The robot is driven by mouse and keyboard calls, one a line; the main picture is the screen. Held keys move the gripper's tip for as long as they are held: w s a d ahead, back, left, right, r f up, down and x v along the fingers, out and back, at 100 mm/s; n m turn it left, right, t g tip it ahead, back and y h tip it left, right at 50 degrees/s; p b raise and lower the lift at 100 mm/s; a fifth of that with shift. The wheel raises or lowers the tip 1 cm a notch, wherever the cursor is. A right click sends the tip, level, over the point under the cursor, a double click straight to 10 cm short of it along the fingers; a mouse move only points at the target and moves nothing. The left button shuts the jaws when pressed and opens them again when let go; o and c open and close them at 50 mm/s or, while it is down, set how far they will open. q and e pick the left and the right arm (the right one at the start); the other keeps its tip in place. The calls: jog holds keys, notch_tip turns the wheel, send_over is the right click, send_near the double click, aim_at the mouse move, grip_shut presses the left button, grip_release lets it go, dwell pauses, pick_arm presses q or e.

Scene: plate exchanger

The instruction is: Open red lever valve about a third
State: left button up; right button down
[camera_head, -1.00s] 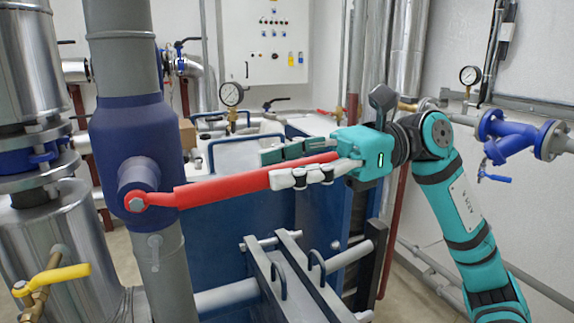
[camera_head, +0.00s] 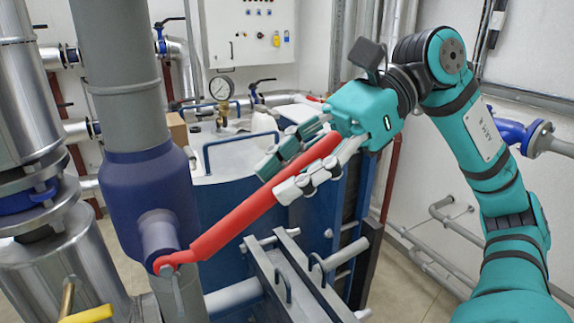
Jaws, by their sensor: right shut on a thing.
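The red lever (camera_head: 245,218) is fixed at its lower left end to the pivot of the blue valve body (camera_head: 150,200) on a grey vertical pipe. The lever slants up to the right from the pivot. My right gripper (camera_head: 285,178) is at the lever's outer end, with one finger on each side of it, shut on the lever. The lever's far end is partly hidden between the fingers and palm. My left gripper is not in view.
A yellow-handled valve (camera_head: 88,314) is at the lower left. A pressure gauge (camera_head: 221,88) stands behind the lever. The blue plate exchanger (camera_head: 235,215) with grey bars is behind and below the lever. A blue pipe fitting (camera_head: 508,132) is on the right wall.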

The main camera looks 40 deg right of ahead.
aim_at(337, 133)
jog(key=shift+r, duration=0.25)
jog(key=c, duration=1.5)
grip_release()
jog(key=shift+c, duration=0.2)
jog(key=shift+o, duration=1.4)
jog(key=shift+f, duration=0.15)
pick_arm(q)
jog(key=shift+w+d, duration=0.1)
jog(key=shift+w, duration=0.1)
pick_arm(e)
jog(key=v, duration=1.2)
jog(key=shift+w, duration=0.15)
